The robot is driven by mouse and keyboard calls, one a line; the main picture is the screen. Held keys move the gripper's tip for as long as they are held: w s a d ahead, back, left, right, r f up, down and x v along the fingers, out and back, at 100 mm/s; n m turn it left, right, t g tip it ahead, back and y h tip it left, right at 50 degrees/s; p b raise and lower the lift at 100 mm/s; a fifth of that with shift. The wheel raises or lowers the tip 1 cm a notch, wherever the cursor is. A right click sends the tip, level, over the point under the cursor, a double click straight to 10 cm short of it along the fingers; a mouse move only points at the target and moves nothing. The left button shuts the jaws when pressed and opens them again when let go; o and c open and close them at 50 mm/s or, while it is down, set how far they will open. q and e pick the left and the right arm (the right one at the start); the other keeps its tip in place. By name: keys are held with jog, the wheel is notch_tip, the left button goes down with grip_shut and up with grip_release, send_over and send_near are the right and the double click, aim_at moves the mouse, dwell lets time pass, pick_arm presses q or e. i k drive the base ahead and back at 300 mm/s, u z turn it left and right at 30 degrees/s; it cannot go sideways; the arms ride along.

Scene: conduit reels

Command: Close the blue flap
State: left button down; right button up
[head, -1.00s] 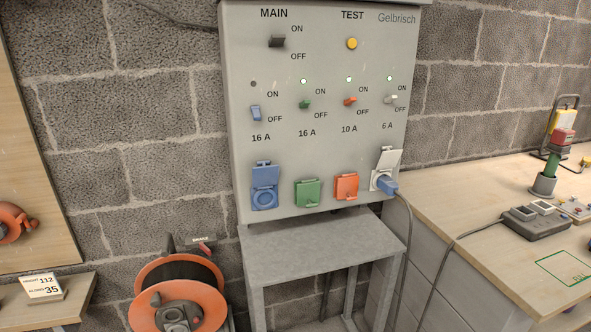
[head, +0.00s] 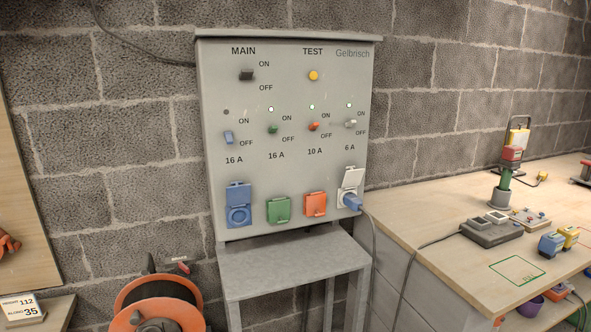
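The blue flap (head: 238,194) is on the lower left of the grey panel (head: 296,176). It stands raised above its round blue socket (head: 239,216), which is uncovered and has no plug in it. The green flap (head: 278,210) and the orange flap (head: 315,204) to its right lie down over their sockets. The white flap (head: 350,179) at the far right is raised, with a blue plug (head: 351,202) in the socket below it. Neither of my grippers is in view.
A grey metal stand (head: 294,261) juts out below the panel. An orange cable reel (head: 158,303) is at the lower left. A wooden bench (head: 430,205) with devices stands to the right. A grey cable (head: 377,245) hangs from the plug. The space directly before the flaps looks clear.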

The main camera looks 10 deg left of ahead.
aim_at(238, 196)
jog(key=z, duration=0.05)
jog(key=i, duration=1)
jog(key=u, duration=0.5)
